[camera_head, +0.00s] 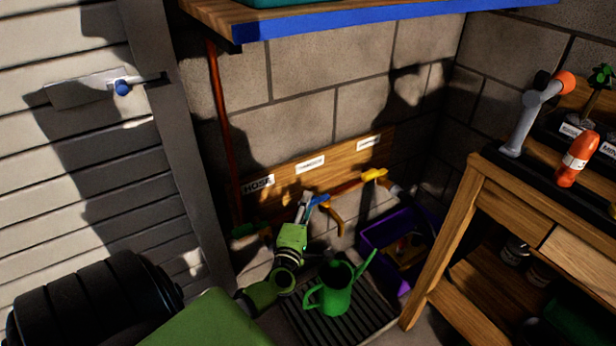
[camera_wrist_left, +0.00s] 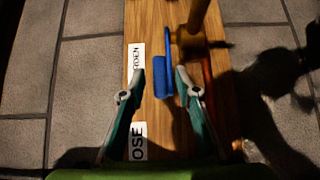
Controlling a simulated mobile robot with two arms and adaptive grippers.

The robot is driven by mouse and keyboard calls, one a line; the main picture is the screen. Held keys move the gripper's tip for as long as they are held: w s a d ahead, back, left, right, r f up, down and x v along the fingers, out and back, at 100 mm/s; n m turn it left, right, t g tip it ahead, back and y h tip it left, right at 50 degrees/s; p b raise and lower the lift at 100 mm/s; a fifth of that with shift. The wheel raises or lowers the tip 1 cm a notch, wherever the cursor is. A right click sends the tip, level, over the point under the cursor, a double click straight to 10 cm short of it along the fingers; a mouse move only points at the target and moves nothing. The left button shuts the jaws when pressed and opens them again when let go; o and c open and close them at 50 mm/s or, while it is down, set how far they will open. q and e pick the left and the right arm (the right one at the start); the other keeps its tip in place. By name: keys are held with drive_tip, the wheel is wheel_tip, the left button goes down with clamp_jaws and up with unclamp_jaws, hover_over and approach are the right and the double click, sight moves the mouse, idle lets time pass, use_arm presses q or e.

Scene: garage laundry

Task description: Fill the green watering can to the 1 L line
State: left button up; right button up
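The green watering can (camera_head: 338,300) stands upright on a dark slatted tray on the floor. Its inside looks dark; I cannot tell the water level or see the 1 L line. A tap with a blue handle (camera_head: 323,201) is on the wooden board under the middle label; the blue handle (camera_wrist_left: 164,76) also shows in the left wrist view. My left gripper (camera_head: 306,200) is above the can, close to this tap. In the wrist view its fingers (camera_wrist_left: 160,76) are apart, on either side of the blue handle, with gaps visible. My right gripper is not in view.
The wooden board (camera_head: 290,189) carries a HOSE label and others. A yellow tap handle (camera_head: 374,175) is to the right. A purple crate (camera_head: 377,238) stands beside the slatted tray (camera_head: 372,312). A wooden workbench (camera_head: 482,205) is on the right; a blue-edged shelf (camera_head: 350,16) hangs above.

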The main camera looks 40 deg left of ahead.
use_arm(q)
drive_tip(key=v, duration=1)
drive_tip(key=shift+r, duration=0.1)
